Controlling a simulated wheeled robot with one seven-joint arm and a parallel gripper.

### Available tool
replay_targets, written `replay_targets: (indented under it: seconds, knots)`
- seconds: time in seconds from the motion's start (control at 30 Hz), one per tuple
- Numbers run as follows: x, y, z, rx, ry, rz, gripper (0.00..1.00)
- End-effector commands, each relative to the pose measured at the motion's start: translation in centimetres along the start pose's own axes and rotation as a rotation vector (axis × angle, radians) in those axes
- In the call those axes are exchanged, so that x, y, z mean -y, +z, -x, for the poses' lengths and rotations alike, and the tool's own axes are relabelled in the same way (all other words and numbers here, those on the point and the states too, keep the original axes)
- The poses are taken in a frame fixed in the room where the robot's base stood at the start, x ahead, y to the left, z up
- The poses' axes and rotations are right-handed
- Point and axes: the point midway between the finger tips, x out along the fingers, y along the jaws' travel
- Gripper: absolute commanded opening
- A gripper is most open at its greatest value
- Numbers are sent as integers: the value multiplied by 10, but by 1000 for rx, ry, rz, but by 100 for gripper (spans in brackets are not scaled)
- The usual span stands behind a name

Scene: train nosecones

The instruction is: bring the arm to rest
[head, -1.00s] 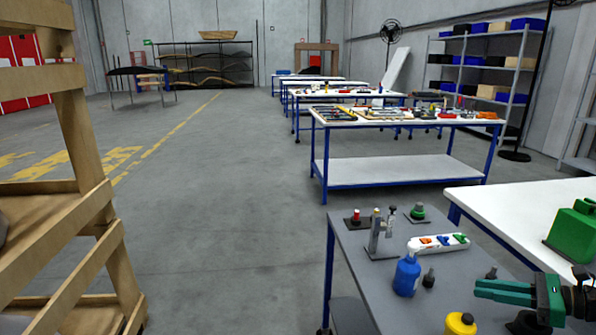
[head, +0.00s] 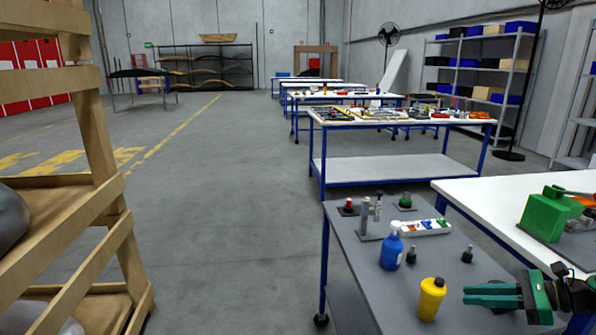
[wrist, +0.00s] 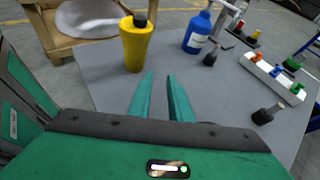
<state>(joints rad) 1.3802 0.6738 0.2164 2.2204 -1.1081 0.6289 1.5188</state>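My gripper (head: 492,295) shows at the lower right of the head view, above the near right part of the grey table (head: 352,250). In the wrist view, my gripper's two green fingers (wrist: 158,98) stand apart with a small gap, and nothing is between them. A yellow bottle (head: 431,298) with a dark cap stands on the table to the left of the fingers. In the wrist view, the yellow bottle (wrist: 135,45) stands upright beyond the fingers, apart from them.
A blue bottle (head: 391,250), a white tray with coloured pieces (head: 424,228), small dark knobs (head: 467,254) and a metal fixture (head: 370,220) stand on the grey table. A white table (head: 490,205) with a green machine (head: 545,214) is to the right. Open floor lies left.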

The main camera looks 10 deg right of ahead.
Motion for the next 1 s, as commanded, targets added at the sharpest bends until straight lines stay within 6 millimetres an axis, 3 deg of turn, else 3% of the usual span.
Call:
replay_targets:
  seconds: [0.33, 0.53, 0.77, 1.0]
  knots:
    - [-32, 3, -15, -220, 153, 211, 18]
    - [-64, 10, -18, -414, 322, 437, 18]
    - [-99, 27, -3, -603, 519, 708, 18]
    - [-137, 53, 25, -738, 702, 970, 18]
